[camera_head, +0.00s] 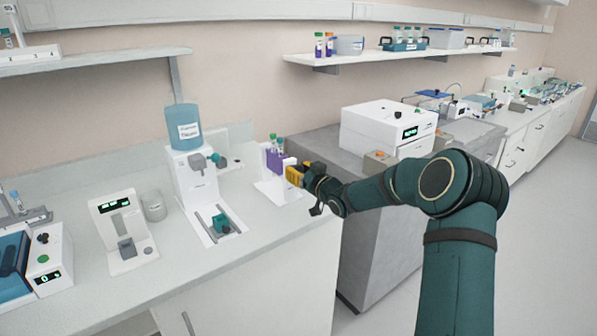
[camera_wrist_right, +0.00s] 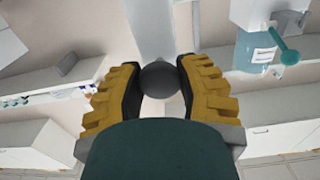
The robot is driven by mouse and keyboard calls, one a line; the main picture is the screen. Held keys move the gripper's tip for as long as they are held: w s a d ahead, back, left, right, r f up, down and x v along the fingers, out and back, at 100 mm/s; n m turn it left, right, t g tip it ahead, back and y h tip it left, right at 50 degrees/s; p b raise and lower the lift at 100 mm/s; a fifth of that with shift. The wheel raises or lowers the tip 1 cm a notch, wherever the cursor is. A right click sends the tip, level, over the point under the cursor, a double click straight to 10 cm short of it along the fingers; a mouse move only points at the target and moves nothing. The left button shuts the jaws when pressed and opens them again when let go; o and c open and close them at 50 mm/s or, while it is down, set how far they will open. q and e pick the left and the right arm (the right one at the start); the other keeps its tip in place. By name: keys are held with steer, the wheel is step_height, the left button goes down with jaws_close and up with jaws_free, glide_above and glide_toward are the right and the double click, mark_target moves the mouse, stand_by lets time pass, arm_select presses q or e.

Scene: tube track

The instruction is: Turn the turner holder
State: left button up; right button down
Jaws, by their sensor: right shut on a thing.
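The turner holder is a purple block (camera_head: 274,160) on a white stand (camera_head: 268,188) near the right end of the bench. Two tubes with green caps (camera_head: 276,140) stand in it. My right gripper (camera_head: 292,174) reaches in from the right, its yellow fingers at the right side of the stand. In the right wrist view the fingers of my right gripper (camera_wrist_right: 158,84) are closed around a dark round knob (camera_wrist_right: 160,78), one on each side. A pale grey bar (camera_wrist_right: 151,30) runs up behind the knob. In the head view the knob is hidden by the gripper. My left gripper is not in view.
Left of the stand is a white dispenser with a blue bottle (camera_head: 186,127) and a teal piece on its base. A white digital instrument (camera_head: 122,230) stands further left. A grey bench with a white machine (camera_head: 388,127) lies behind my right arm.

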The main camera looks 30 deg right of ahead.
steer(key=shift+n, duration=0.4)
steer(key=c, duration=0.5)
jaws_free()
steer(key=shift+c, duration=0.2)
steer(key=s, duration=1.2)
steer(key=shift+d, duration=0.45)
